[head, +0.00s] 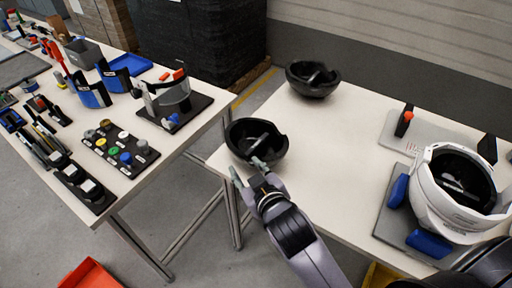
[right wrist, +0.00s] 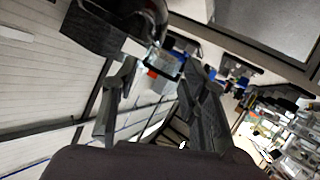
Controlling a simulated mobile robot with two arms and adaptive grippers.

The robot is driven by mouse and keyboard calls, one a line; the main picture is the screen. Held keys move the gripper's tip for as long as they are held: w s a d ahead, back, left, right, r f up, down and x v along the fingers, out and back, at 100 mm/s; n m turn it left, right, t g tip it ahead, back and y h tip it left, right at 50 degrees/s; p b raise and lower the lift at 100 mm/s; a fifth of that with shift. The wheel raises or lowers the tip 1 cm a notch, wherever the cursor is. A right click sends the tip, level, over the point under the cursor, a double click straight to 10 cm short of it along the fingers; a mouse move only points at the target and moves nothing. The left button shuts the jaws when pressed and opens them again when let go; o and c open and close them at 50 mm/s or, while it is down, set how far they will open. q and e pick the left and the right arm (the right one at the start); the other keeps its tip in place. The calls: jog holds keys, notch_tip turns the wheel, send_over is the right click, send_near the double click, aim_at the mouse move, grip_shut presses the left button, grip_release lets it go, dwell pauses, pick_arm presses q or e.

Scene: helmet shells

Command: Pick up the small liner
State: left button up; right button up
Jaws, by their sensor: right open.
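Two black bowl-shaped liners stand on the white table in the head view. The nearer liner (head: 240,148) is by the table's left edge, and the farther liner (head: 300,88) is at the back. I cannot tell for sure which is the small one. My right gripper (head: 249,171) is open at the front rim of the nearer liner, its fingers spread; I cannot tell if they touch it. In the right wrist view the gripper (right wrist: 157,82) has an empty gap between its fingers. My left gripper is not in view.
A white helmet shell (head: 436,205) with a black interior sits at the right on a grey plate (head: 390,228) with blue blocks. Another grey plate (head: 430,128) lies behind it. The left table (head: 140,190) carries visors, small parts and trays. The white table's middle (head: 340,150) is clear.

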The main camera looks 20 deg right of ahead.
aim_at(235, 152)
jog(key=p+x, duration=0.1)
jog(key=x, duration=1.2)
jog(key=shift+d, duration=0.15)
grip_shut()
